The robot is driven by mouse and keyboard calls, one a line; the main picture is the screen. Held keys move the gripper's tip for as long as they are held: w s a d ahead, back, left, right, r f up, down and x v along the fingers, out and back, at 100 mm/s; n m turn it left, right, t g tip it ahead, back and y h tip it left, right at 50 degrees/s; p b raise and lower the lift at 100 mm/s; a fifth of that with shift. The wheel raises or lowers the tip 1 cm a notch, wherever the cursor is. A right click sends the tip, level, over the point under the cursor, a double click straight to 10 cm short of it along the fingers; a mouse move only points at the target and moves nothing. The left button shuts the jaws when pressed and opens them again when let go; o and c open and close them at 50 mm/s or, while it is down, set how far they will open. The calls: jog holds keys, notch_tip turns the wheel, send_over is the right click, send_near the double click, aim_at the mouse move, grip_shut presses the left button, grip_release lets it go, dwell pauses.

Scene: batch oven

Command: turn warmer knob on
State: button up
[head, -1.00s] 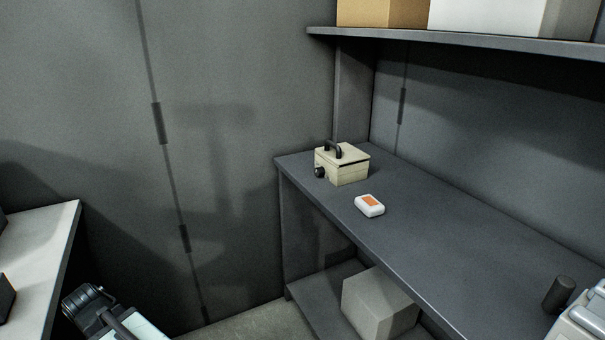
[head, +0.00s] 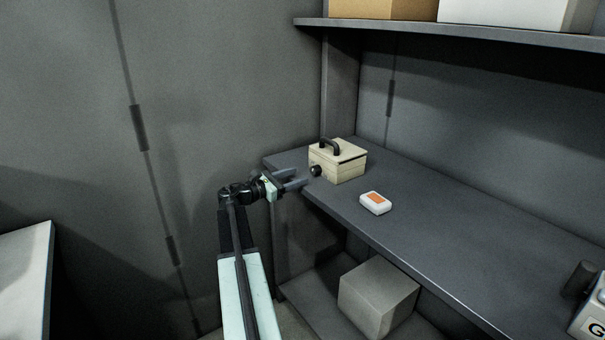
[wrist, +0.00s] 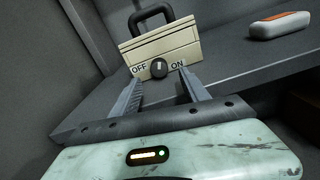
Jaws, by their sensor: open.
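The warmer (head: 342,163) is a small cream box with a black handle on its lid, standing at the left end of the dark shelf. Its black knob (head: 316,171) is on the front face. In the wrist view the knob (wrist: 159,68) sits between the labels OFF on the left and ON on the right, with its pale mark pointing about straight up. My gripper (head: 300,179) is open in front of the knob. In the wrist view its fingers (wrist: 163,85) lie to either side below the knob, apparently short of it.
A white and orange block (head: 375,203) lies on the shelf (head: 440,235) right of the warmer; it also shows in the wrist view (wrist: 280,25). A grey box (head: 378,297) stands on the lower level. A dark cylinder (head: 580,279) stands at the right.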

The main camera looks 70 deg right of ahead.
aim_at(312, 171)
jog(key=x, duration=0.5)
jog(key=shift+d, duration=0.35)
grip_shut()
jog(key=shift+m, duration=0.8)
grip_release()
jog(key=v, duration=0.7)
jog(key=shift+w+a, duration=0.15)
jog(key=shift+a, duration=0.2)
